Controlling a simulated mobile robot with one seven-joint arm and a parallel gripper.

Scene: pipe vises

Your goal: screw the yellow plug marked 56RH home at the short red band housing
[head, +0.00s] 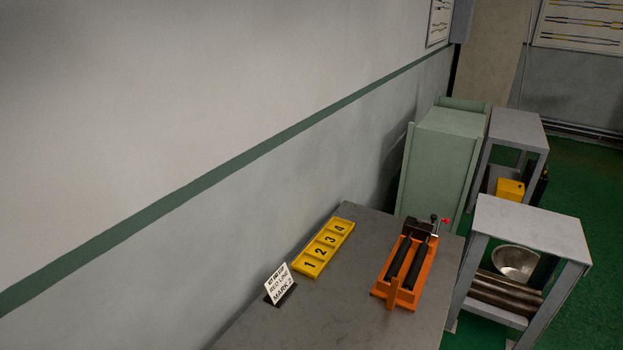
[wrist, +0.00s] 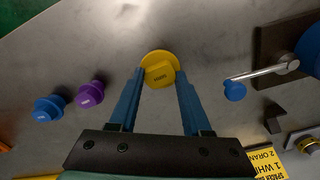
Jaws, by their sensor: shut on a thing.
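In the wrist view my gripper (wrist: 160,76) has its two blue fingers closed on the sides of a yellow plug (wrist: 159,57). The plug has a round flange and a hexagonal head facing the camera. A small dark mark shows on the head, too small to read surely. The grey metal surface lies beyond it; I cannot tell whether the plug touches it. My gripper is outside the head view. I cannot make out a red band housing in either view.
A purple plug (wrist: 89,94) and a blue plug (wrist: 47,108) are to the left. The head view shows a bench (head: 340,325) with an orange rack (head: 393,302), a numbered yellow tray (head: 307,271) and a sign (head: 279,284).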

